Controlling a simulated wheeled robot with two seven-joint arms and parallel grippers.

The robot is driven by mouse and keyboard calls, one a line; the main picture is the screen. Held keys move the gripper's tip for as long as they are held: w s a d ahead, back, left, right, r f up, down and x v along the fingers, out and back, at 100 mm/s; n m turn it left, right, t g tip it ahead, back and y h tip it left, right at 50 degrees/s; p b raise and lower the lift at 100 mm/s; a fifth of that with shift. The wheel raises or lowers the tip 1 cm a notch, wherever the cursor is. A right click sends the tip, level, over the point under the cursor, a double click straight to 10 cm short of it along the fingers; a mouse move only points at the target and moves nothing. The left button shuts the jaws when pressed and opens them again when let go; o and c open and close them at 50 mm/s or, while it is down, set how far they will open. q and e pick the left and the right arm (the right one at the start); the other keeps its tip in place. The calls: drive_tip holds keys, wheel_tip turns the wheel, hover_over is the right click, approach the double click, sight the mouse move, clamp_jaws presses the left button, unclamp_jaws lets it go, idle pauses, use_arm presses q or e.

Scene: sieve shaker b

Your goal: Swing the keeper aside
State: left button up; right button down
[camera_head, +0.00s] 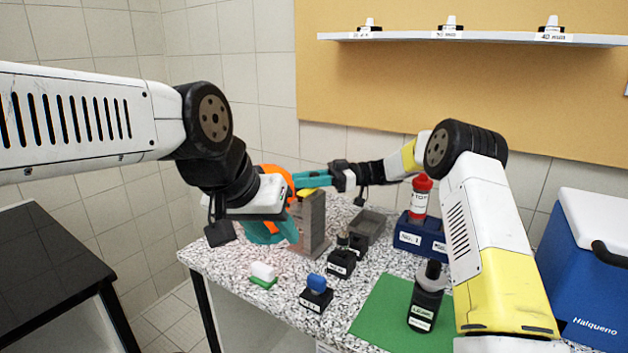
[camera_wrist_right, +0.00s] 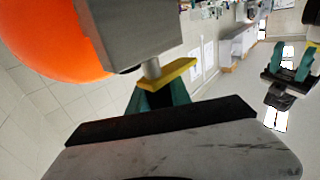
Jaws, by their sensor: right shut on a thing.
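The keeper, a small yellow bar (camera_head: 307,192), sits at the top of the grey upright of the shaker (camera_head: 313,222). In the right wrist view the yellow bar (camera_wrist_right: 172,74) hangs on a short metal pin under a grey block (camera_wrist_right: 140,35). My right gripper (camera_head: 299,181) reaches in from the right and is shut on the yellow bar; its teal fingers (camera_wrist_right: 160,98) are partly hidden behind my own wrist. My left gripper (camera_head: 268,232) is lower, in front of the shaker at its left side. Its fingertips are unclear, and it hides part of the shaker.
An orange rounded part (camera_wrist_right: 55,38) is beside the grey block. On the speckled table stand a grey tray (camera_head: 368,225), small dark blocks (camera_head: 341,262), a white-and-green block (camera_head: 263,274), a dark bottle (camera_head: 427,298) on a green mat (camera_head: 377,312), and a blue rack (camera_head: 420,236) with a red-capped bottle (camera_head: 420,196).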

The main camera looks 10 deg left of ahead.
drive_tip(key=shift+g, duration=0.3)
drive_tip(key=c, duration=1.2)
unclamp_jaws()
drive_tip(key=shift+r, duration=0.1)
drive_tip(key=shift+r, duration=0.25)
drive_tip(key=s+d+r, duration=0.1)
drive_tip(key=s, duration=0.4)
drive_tip(key=s+d+r, duration=0.1)
drive_tip(key=s+r, duration=0.1)
drive_tip(key=s, duration=0.3)
drive_tip(key=s+d+r, duration=0.1)
drive_tip(key=s, duration=0.4)
drive_tip(key=shift+s+d+r, duration=0.15)
drive_tip(key=shift+s+d, duration=0.15)
drive_tip(key=shift+d, duration=0.1)
drive_tip(key=shift+r, duration=0.1)
